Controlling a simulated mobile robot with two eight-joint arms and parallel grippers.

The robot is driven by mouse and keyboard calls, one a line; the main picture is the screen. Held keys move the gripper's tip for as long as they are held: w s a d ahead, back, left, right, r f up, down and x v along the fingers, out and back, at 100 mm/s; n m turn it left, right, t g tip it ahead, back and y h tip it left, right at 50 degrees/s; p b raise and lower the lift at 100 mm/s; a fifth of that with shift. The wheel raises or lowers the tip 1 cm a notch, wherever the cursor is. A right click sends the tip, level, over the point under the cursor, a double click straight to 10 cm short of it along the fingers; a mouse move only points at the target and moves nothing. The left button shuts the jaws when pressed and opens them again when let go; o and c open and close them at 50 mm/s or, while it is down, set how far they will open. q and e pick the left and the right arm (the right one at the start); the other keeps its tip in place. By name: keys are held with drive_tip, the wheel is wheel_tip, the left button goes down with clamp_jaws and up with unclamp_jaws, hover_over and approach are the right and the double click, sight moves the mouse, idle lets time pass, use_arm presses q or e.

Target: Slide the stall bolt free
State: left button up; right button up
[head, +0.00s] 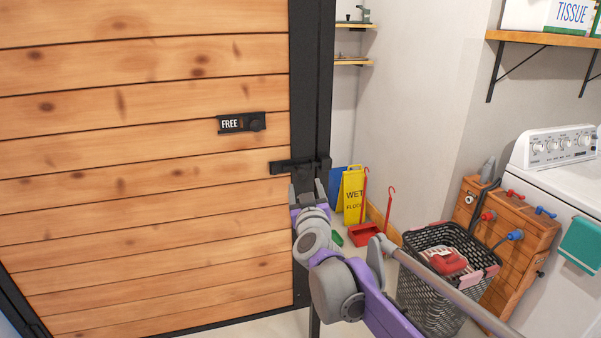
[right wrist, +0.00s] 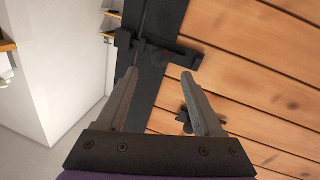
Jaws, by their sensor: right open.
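The black stall bolt (head: 292,166) is mounted on the wooden door (head: 150,165), at its right edge by the dark post. My right gripper (head: 308,188) is just below the bolt in the head view, fingers apart. In the right wrist view the bolt (right wrist: 172,52) lies beyond the open fingertips (right wrist: 160,72), with nothing held between them. I cannot tell whether a finger touches it. A black indicator plate (head: 240,123) reading "FREE" sits on the door, up and left of the bolt. My left gripper is out of view.
The dark post (head: 312,90) stands beside the door. To the right are a yellow wet-floor sign (head: 353,195), a red dustpan (head: 364,234), a dark basket (head: 425,300), a wooden cabinet (head: 525,240) and a white washer (head: 570,250). Bare floor shows below the door.

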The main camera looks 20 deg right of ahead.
sight(302, 176)
drive_tip(key=w, duration=0.2)
drive_tip(key=w+d, duration=0.1)
drive_tip(key=w, duration=0.5)
drive_tip(key=shift+w+d+p, duration=0.15)
drive_tip(key=shift+p, duration=0.25)
clamp_jaws()
idle(0.9)
